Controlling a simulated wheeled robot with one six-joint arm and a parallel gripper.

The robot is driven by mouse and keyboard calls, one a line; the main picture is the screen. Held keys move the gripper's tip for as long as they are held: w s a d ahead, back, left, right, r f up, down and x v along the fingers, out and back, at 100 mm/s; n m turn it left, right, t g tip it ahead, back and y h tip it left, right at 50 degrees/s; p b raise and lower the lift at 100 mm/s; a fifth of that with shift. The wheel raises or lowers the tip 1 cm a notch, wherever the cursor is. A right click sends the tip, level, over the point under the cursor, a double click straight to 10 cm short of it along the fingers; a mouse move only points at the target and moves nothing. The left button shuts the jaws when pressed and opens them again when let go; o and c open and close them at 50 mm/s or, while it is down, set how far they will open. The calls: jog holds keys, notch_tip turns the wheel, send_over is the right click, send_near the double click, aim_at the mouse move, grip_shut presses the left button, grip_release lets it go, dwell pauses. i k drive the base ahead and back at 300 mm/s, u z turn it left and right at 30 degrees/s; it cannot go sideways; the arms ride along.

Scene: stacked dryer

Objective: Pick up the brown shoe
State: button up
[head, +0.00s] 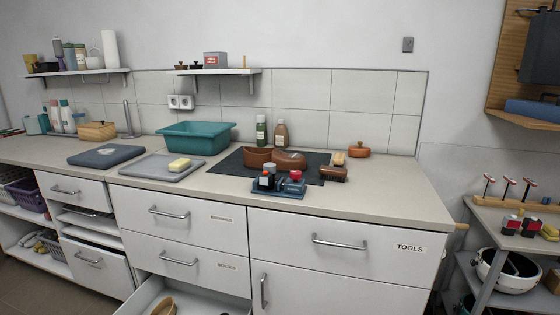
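A brown shoe (290,161) lies on the dark mat (225,164) on the countertop, right of the picture's middle. A second brown shoe-like piece (258,157) lies just left of it and seems to touch or overlap it. Whether they are a pair or one longer shape is hard to tell at this size. My gripper is not in view.
A blue tray (293,190) with small tins stands in front of the shoe. Brushes (333,174) lie right, two bottles (281,134) behind. A teal basin (196,138) and grey board with sponge (179,165) are left. A lower drawer (198,293) stands open.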

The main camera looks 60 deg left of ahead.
aim_at(254, 159)
jog(key=u, duration=0.5)
jog(key=i, duration=0.75)
jog(key=u, duration=0.7)
